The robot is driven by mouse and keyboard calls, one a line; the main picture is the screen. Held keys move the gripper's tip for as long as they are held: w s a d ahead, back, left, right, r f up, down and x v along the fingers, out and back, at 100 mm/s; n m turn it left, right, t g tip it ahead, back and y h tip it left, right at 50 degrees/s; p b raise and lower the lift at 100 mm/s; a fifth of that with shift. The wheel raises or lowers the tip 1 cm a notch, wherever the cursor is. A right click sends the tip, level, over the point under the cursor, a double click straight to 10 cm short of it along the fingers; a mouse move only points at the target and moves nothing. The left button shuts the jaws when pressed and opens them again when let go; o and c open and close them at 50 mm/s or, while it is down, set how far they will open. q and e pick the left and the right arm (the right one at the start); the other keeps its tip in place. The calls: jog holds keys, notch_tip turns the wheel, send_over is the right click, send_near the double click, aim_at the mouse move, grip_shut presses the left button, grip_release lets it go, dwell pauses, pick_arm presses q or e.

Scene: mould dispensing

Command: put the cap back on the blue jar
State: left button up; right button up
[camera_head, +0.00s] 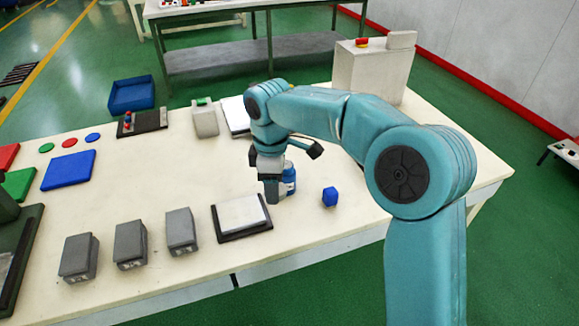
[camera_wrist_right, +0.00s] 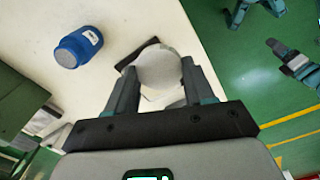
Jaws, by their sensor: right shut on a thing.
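The blue jar (camera_head: 289,178) stands on the table, partly hidden behind my right gripper (camera_head: 272,190) in the head view. In the right wrist view the blue jar (camera_wrist_right: 80,46) shows at the upper left, with a pale label and a greyish round end that looks uncapped. My right gripper (camera_wrist_right: 158,88) is shut on a pale round piece (camera_wrist_right: 159,68), which looks like the cap. The held cap is apart from the jar in the wrist view; the head view hides it. My left gripper is not in view.
A dark tray with a white pad (camera_head: 241,214) lies near the gripper. A blue angular block (camera_head: 329,197) is to the right. Several grey blocks (camera_head: 130,244) line the near side. A pale box with a red-topped button (camera_head: 368,68) stands at the back right. The near right tabletop is clear.

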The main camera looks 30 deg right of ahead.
jog(key=a+f+m, duration=0.5)
jog(key=a+m, duration=0.1)
jog(key=m, duration=0.4)
jog(key=shift+s+m, duration=0.25)
jog(key=shift+m, duration=0.05)
jog(key=shift+f, duration=0.1)
